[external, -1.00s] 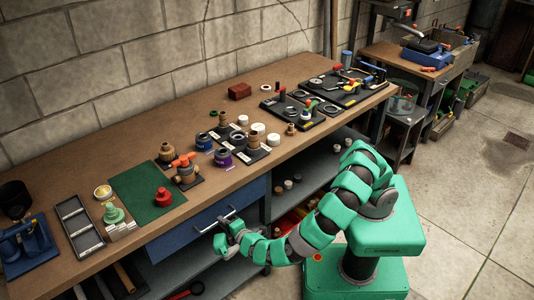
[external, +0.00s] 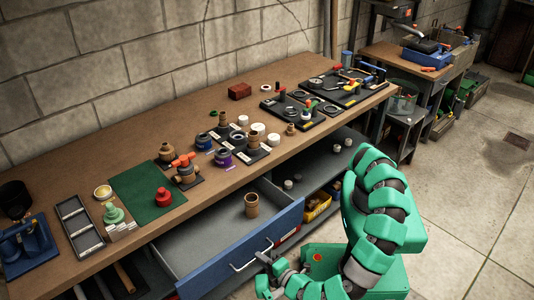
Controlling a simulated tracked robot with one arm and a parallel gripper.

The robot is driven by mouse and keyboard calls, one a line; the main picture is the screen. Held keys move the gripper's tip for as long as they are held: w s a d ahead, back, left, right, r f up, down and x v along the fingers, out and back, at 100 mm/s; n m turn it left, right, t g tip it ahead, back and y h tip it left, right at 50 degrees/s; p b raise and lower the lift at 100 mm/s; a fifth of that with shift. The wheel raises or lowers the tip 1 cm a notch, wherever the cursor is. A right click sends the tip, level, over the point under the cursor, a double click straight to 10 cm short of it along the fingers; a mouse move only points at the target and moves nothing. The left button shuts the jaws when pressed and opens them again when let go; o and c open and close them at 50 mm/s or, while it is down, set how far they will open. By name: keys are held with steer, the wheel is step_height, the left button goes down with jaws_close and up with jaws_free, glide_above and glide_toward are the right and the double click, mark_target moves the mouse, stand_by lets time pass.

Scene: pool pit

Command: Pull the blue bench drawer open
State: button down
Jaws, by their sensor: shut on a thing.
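The blue bench drawer (external: 286,232) stands pulled out from under the wooden bench top, its grey inside showing. A tan cylindrical cup or fitting (external: 251,205) stands upright in it. The pale bar handle (external: 247,263) runs across the drawer's blue front. My green gripper (external: 272,264) is at the right end of the handle, shut on it. The fingertips are small here, and the exact grip is partly hidden by the gripper body.
The bench top (external: 240,110) carries valves, rings, a green mat (external: 145,190) and a tool board. Open shelves with a yellow bin (external: 318,207) lie right of the drawer. Clear concrete floor (external: 470,190) lies to the right.

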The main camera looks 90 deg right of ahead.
steer(key=f+v, duration=0.2)
steer(key=v, duration=0.7)
steer(key=shift+s+a+f, duration=0.2)
steer(key=shift+s, duration=0.1)
steer(key=c, duration=1.5)
jaws_free()
steer(key=shift+r, duration=0.1)
steer(key=shift+r, duration=0.1)
steer(key=shift+p+v, duration=0.7)
steer(key=shift+v, duration=6.1)
steer(key=shift+a, duration=0.1)
